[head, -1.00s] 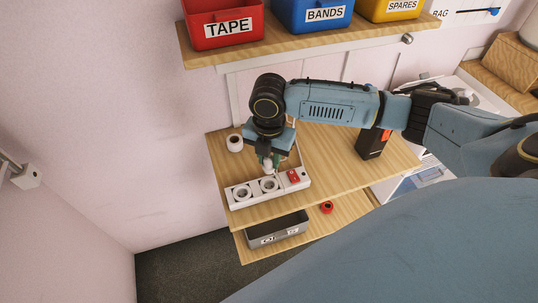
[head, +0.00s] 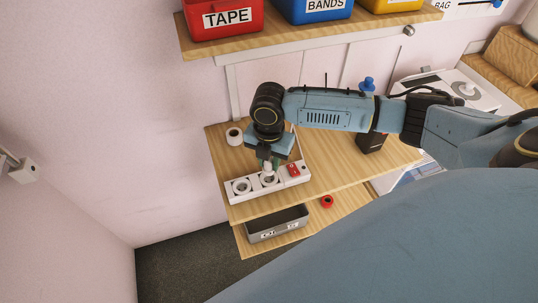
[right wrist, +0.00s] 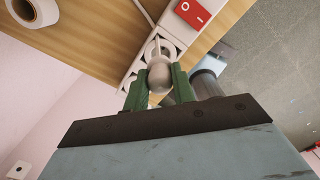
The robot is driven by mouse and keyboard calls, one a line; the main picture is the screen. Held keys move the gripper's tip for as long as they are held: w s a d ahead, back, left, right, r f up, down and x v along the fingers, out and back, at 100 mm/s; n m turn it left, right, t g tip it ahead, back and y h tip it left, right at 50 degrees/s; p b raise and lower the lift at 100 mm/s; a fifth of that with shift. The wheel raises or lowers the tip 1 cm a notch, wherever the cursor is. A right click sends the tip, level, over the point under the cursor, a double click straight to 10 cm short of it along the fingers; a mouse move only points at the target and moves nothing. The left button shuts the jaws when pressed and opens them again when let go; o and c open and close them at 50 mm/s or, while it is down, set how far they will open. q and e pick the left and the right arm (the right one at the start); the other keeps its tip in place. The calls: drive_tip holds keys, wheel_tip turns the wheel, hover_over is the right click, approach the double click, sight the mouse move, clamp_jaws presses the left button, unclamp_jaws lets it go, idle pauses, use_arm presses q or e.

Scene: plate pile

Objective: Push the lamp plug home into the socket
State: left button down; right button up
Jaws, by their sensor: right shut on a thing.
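The white lamp plug (right wrist: 158,76) is held between the green fingers of my right gripper (head: 270,165), which is shut on it. The gripper also shows in the right wrist view (right wrist: 160,90). The white socket strip (head: 255,187) lies along the front of the wooden table, with two round sockets and a red switch (head: 293,169). The plug is at the socket nearer the switch, and its far end overlaps that socket in both views. My left gripper is not in view.
A white roll (head: 234,136) stands at the table's back left. A shelf with labelled bins (head: 222,18) hangs above. A grey tray (head: 277,226) and a red ring (head: 327,201) lie on the lower shelf.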

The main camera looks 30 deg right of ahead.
sight(269, 169)
drive_tip(key=shift+f, duration=0.85)
drive_tip(key=shift+p, duration=0.3)
idle(0.8)
drive_tip(key=shift+p, duration=0.4)
drive_tip(key=shift+p, duration=0.45)
drive_tip(key=shift+f+b, duration=0.8)
drive_tip(key=shift+f, duration=0.6)
drive_tip(key=o, duration=1.1)
drive_tip(key=shift+r, duration=0.1)
drive_tip(key=shift+c, duration=0.2)
